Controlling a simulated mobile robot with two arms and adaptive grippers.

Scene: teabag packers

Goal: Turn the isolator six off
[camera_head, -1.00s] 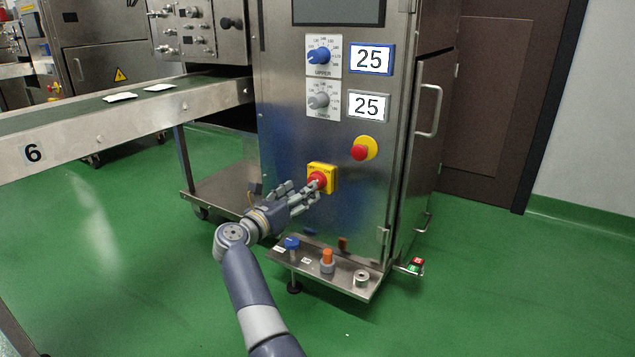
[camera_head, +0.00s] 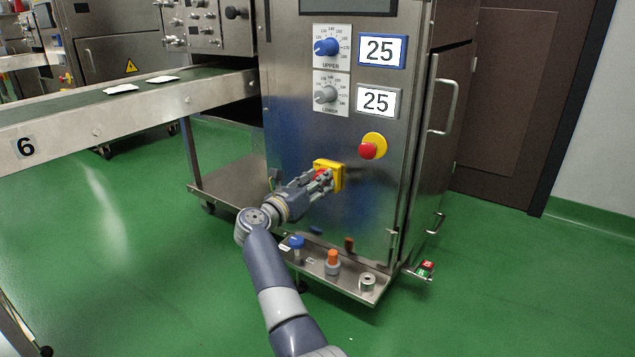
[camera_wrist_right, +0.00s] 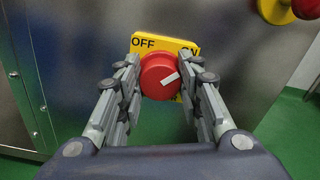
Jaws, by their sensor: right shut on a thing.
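The isolator is a red rotary knob (camera_wrist_right: 160,76) on a yellow plate (camera_head: 338,178) on the steel machine's front. It sits on the machine by the conveyor marked 6. In the right wrist view the plate (camera_wrist_right: 183,46) reads OFF at left, and the ON label at right is partly covered. The knob's white mark points up and right, toward the ON side. My right gripper (camera_head: 322,178) is at the knob; its fingers (camera_wrist_right: 163,88) are shut on it from both sides. In the head view the fingers hide most of the knob. My left gripper is not in view.
A red emergency button (camera_head: 368,150) on a yellow disc is up and right of the isolator. Blue and grey dials (camera_head: 327,47) with two displays reading 25 are above. A steel shelf (camera_head: 318,272) with small parts juts out below.

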